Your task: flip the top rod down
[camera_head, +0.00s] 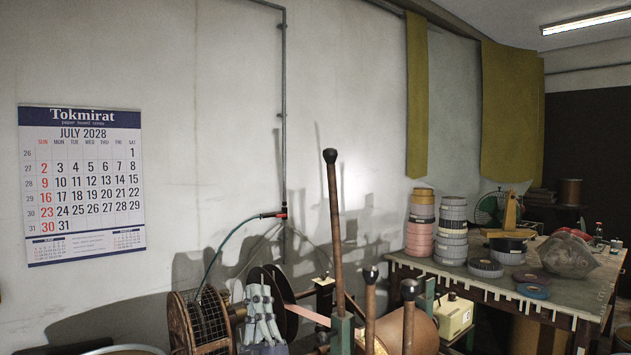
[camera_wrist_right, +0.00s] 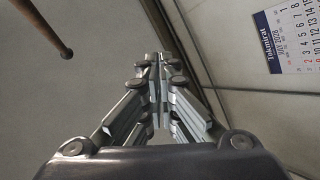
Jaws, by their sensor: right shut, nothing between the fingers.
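The top rod (camera_head: 335,235) is a long brown rod with a black knob. It stands almost upright in the head view, leaning slightly, its foot in a green holder (camera_head: 342,332). Two shorter brown rods with black knobs, one (camera_head: 370,312) and another (camera_head: 408,315), stand to its right. My right gripper (camera_head: 259,291) is left of the top rod, apart from it, with its fingers shut and empty. In the right wrist view the shut fingers (camera_wrist_right: 155,67) point away from the camera, and a knobbed rod (camera_wrist_right: 45,28) is at upper left. My left gripper is not in view.
A wire-mesh reel (camera_head: 205,318) and a dark disc with tape (camera_head: 278,300) are close to my right gripper. A copper-coloured drum (camera_head: 425,335) is behind the short rods. A table (camera_head: 470,278) with tape rolls stands at right. A wall calendar (camera_head: 82,185) hangs left.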

